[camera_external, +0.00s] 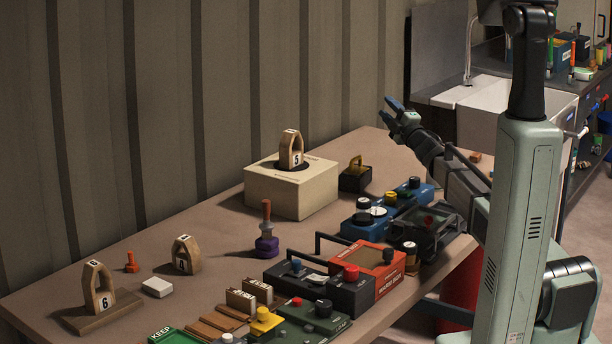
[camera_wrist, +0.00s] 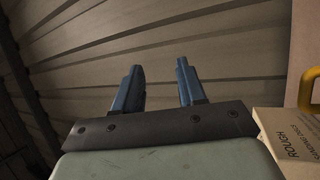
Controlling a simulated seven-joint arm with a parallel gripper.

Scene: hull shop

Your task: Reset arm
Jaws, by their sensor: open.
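My gripper (camera_external: 393,110) is raised above the far right part of the table, pointing up and left toward the wall. Its two blue fingers are apart with nothing between them. In the wrist view my gripper (camera_wrist: 157,80) also shows open and empty, with the corrugated wall (camera_wrist: 190,35) beyond it. My arm comes in from the right side of the external view.
The table (camera_external: 215,225) holds a beige box (camera_external: 290,190) with a wooden handle block marked 5 (camera_external: 291,150), a black box with a yellow handle (camera_external: 355,175), a red box (camera_external: 375,262) and several blocks. A sink (camera_external: 490,100) stands behind right.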

